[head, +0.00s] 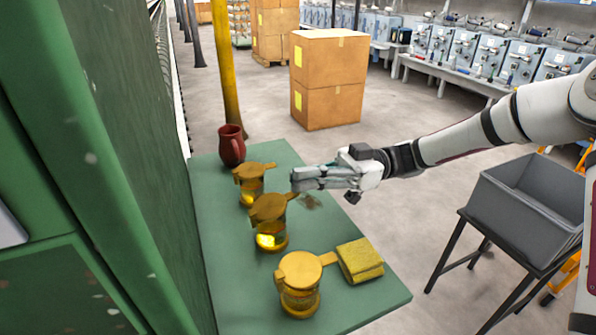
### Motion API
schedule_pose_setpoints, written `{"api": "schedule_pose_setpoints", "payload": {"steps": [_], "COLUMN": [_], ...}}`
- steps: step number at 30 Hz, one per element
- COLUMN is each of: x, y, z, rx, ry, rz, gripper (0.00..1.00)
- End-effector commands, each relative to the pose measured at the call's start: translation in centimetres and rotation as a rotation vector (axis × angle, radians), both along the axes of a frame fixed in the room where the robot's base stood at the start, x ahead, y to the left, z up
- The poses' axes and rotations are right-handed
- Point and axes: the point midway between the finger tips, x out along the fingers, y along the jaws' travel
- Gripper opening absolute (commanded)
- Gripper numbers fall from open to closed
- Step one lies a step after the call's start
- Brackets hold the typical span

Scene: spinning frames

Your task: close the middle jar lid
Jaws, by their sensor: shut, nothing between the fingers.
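Three yellow jars with lids stand in a row on the green table (220,235). The middle jar (268,240) has its lid (267,208) over its top; the lid looks tilted, and I cannot tell whether it touches the rim. The lid's tab points up and right, towards my gripper. The far jar (250,193) and the near jar (299,298) also have lids over their tops. My gripper (294,180) is shut and empty, just above and right of the middle lid in the picture, apart from it as far as I can tell.
A folded yellow cloth (360,261) lies right of the near jar. A green wall-like panel (110,130) borders the table's left side. A grey bin (520,215) on a stand is beyond the table's right edge.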

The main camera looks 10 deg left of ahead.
Motion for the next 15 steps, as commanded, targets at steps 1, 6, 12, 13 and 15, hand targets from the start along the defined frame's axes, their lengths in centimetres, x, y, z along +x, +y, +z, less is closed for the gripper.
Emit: {"api": "schedule_pose_setpoints", "payload": {"steps": [1, 6, 12, 13, 15], "x": [0.1, 0.3, 0.4, 0.4, 0.4], "y": [-0.2, -0.4, -0.6, -0.6, -0.6], "z": [-0.5, -1.5, -2.4, -2.5, -2.7], "rx": [0.013, 0.006, 0.004, 0.003, 0.003], "ry": [0.008, 0.004, 0.003, 0.003, 0.003], "rz": [-0.001, 0.000, 0.000, 0.000, 0.000], "gripper": [0.00, 0.00, 0.00, 0.00, 0.00]}}
